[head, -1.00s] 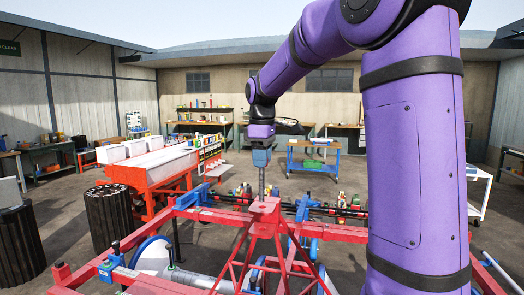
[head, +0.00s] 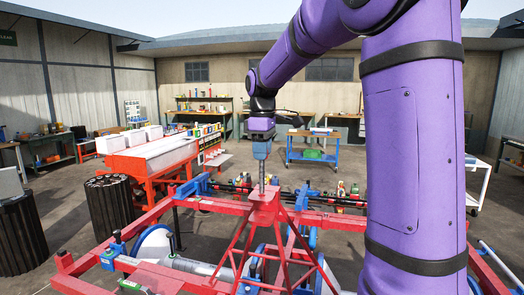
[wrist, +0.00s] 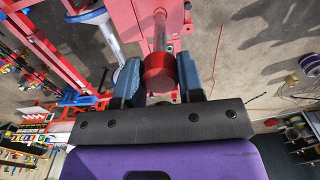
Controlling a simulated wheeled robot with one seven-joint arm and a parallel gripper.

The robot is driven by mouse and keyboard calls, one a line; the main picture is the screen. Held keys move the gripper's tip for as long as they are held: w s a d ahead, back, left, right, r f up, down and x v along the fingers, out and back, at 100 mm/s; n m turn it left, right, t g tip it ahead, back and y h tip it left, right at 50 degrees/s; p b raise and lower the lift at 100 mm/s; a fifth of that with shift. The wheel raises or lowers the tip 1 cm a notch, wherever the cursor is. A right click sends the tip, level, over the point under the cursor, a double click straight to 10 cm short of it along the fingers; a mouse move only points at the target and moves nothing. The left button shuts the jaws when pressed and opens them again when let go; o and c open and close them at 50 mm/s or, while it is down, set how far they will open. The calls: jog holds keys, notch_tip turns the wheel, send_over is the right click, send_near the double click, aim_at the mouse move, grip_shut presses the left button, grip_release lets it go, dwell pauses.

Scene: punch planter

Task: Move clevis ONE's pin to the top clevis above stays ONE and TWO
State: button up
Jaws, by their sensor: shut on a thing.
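The pin shows in the wrist view as a red round head (wrist: 160,72) with a grey shaft reaching away from me. My gripper (wrist: 159,84) has its two blue fingers on either side of that head and is shut on it. In the head view my gripper (head: 262,157) points straight down, with the grey pin (head: 262,177) hanging upright below it. The pin stands over the top plate of a red A-shaped tower (head: 265,204). I cannot tell whether its tip touches or enters the plate. I cannot make out which clevis or stays are which.
Red frame beams (head: 345,222) spread to both sides of the tower, with discs and bars below. Black barrels (head: 108,207) and a red bench with white boxes (head: 150,158) stand left. A blue cart (head: 312,148) stands behind. Concrete floor lies open between.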

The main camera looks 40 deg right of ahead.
aim_at(262, 192)
jog(key=shift+f, duration=5.6)
jog(key=o, duration=1.1)
jog(key=shift+r, duration=0.15)
notch_tip(262, 192, up, 10)
jog(key=shift+r, duration=0.25)
